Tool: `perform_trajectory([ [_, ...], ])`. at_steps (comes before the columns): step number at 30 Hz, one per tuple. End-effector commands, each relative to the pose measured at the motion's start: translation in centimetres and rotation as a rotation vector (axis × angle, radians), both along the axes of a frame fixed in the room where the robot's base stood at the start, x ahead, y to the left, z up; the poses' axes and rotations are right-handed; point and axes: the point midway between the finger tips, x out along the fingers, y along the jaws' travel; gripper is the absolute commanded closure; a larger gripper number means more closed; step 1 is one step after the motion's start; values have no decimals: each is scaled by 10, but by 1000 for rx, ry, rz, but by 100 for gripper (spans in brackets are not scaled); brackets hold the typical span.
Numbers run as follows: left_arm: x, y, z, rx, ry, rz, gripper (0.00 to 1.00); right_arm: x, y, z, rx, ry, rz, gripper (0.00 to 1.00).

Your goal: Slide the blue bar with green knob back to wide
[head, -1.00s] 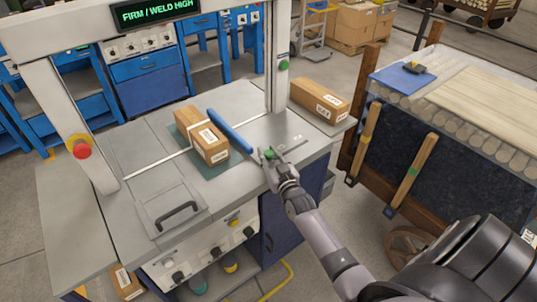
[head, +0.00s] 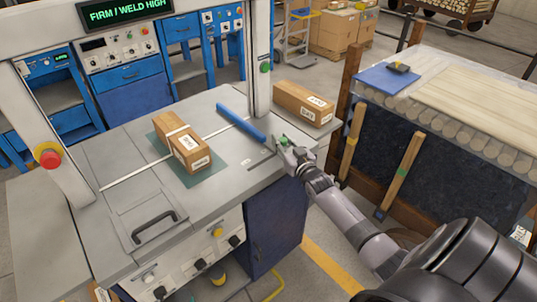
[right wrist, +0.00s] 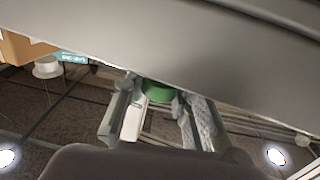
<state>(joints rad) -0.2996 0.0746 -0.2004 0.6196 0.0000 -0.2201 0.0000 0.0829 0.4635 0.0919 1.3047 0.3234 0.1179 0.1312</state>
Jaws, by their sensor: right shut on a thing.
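The blue bar (head: 241,124) lies across the grey machine table, to the right of the strapped carton and clear of it. Its green knob (head: 283,140) is at the bar's near right end, by the table's right edge. My right gripper (head: 286,143) is shut on the knob. In the right wrist view the green knob (right wrist: 160,92) shows between the two fingers, partly hidden. A carton (head: 182,145) with a pale strap sits on a green mat (head: 213,176). My left gripper is in no view.
A second carton (head: 303,104) stands on the right side shelf, beyond the post with a green button (head: 265,68). A slot with marks (head: 262,161) lies in the table near the gripper. A black handle (head: 154,227) stands on the front lid.

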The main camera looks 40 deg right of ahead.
Motion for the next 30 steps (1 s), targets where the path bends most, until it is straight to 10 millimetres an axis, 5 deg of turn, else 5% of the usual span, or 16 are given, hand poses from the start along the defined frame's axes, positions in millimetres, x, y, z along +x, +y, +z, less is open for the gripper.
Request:
perform_trajectory([
  [7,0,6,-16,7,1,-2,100,3,-32,-1,-4,2,0,100],
  [20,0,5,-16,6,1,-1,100,3,-38,1,-2,1,-4,100],
  [21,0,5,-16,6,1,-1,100,3,-38,1,-2,1,-4,71],
  [30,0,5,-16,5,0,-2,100,3,-37,1,-2,0,-2,53],
])
